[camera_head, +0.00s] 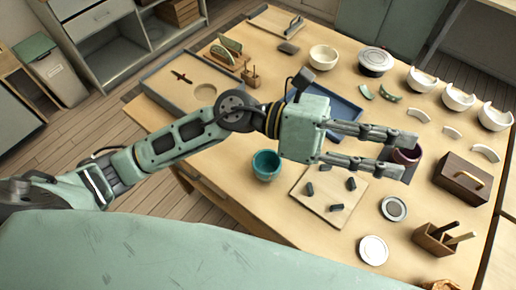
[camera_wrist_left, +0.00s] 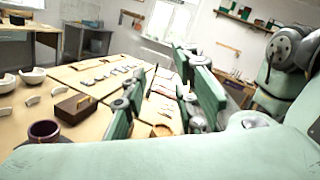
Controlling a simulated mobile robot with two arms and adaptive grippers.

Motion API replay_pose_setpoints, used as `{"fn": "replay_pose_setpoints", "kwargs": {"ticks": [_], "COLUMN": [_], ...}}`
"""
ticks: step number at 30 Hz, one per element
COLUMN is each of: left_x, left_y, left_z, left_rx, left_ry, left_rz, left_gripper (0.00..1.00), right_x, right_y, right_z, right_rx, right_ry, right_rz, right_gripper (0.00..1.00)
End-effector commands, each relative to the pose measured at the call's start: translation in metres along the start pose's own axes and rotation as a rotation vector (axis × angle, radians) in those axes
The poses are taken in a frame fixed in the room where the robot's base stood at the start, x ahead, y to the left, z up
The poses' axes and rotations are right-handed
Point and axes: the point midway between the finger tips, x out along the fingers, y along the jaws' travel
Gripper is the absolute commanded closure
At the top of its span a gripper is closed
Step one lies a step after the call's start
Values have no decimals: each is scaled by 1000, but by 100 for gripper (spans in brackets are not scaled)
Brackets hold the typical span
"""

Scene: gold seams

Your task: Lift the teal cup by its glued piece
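The teal cup (camera_head: 266,164) stands upright on the table in the head view, below my left gripper's palm and left of a pale board. It looks empty, and I cannot make out a glued piece or seam on it. My left gripper (camera_head: 410,155) reaches past the cup to the right, with its two fingers apart and nothing between them that I can see held. Its fingertips are over or near a dark plum cup (camera_head: 403,158), well away from the teal cup. In the left wrist view the fingers also show spread. My right gripper is not in view.
The pale board (camera_head: 318,209) holds several small dark pieces. A blue tray (camera_head: 345,116) lies behind my gripper. A brown box (camera_head: 462,180), a wooden holder (camera_head: 434,239) and round dishes (camera_head: 373,250) stand at the right. White broken bowls (camera_head: 458,97) line the far right.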

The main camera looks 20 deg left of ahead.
Motion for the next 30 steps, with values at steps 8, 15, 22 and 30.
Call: {"fn": "replay_pose_setpoints", "kwargs": {"ticks": [8,15,22,30], "left_x": [-102,-214,-241,-241], "left_y": [58,102,110,114], "left_z": [-137,-148,-145,-157], "left_rx": [489,593,597,594], "left_ry": [936,1431,1538,1533], "left_rz": [-42,-15,-6,-8], "left_gripper": [73,73,73,73], "right_x": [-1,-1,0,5], "right_y": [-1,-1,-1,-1], "right_z": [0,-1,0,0], "right_rx": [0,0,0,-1], "right_ry": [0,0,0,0], "right_rz": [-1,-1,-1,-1], "right_gripper": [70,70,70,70]}}
